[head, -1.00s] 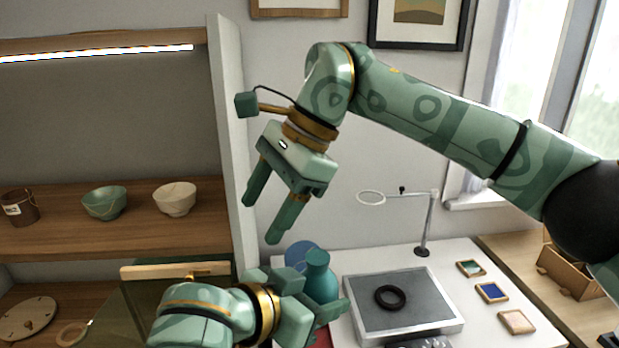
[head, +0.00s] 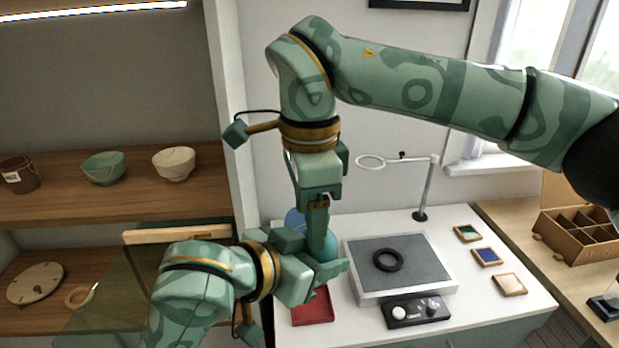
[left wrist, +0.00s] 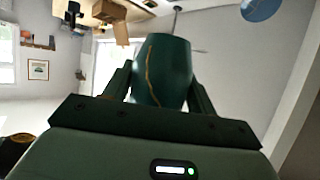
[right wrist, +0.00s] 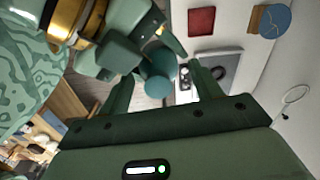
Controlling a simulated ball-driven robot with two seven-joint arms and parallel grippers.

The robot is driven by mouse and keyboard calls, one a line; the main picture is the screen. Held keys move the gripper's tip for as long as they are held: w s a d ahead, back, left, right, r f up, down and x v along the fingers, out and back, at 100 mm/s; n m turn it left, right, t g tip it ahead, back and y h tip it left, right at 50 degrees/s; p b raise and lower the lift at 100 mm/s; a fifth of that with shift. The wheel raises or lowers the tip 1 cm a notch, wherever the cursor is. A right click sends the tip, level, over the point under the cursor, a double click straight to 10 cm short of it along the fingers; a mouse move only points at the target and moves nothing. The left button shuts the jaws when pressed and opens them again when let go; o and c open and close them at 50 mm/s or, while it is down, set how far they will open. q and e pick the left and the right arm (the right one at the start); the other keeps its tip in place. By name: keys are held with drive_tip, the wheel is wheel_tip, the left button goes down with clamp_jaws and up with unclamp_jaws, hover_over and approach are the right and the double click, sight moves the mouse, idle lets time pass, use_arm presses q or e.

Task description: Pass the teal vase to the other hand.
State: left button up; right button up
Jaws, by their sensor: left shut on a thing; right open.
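The teal vase (head: 331,246) is mostly hidden in the head view behind my right gripper's fingers. In the left wrist view the vase (left wrist: 165,68) sits between the fingers, with a thin gold seam down its side. My left gripper (head: 322,275) is shut on it and holds it up over the white table. My right gripper (head: 318,246) is open and points down at the vase from above.
On the white table (head: 455,305) are a red tray (head: 312,308), a grey-topped stand (head: 420,260) with a black ring (head: 388,260), a control box (head: 415,311), a magnifier lamp (head: 428,190) and small framed tiles (head: 487,257). A blue disc (head: 294,220) is behind the grippers. Shelf bowls (head: 104,168) stand left.

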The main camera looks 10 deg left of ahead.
drive_tip(key=shift+f, duration=0.65)
